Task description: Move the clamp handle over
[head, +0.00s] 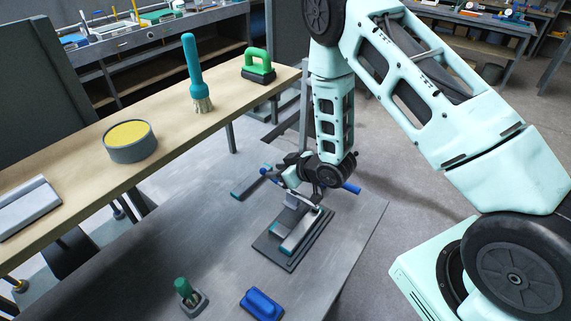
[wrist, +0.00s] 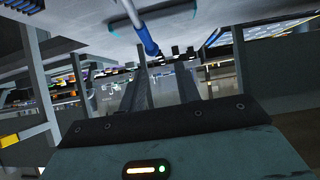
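The clamp (head: 288,243) sits on the grey metal table, a dark base plate with a pale bar on it. A blue grip (head: 351,188), which looks like the end of the clamp handle, sticks out right of my wrist. In the wrist view the handle is a pale metal rod with a blue grip (wrist: 149,40), near the top, close to my fingertips. My gripper (wrist: 161,68) shows two dark fingers apart, with no object clearly between them. Whether the grip touches a finger I cannot tell. In the head view my wrist partly hides the handle.
A blue block-shaped tool (head: 261,304) and a green-handled tool (head: 188,295) stand at the table's near side. A wooden bench (head: 165,165) on the left holds a yellow-topped tin, a brush and a green-handled tool. A teal-ended bar (head: 248,184) lies behind the clamp.

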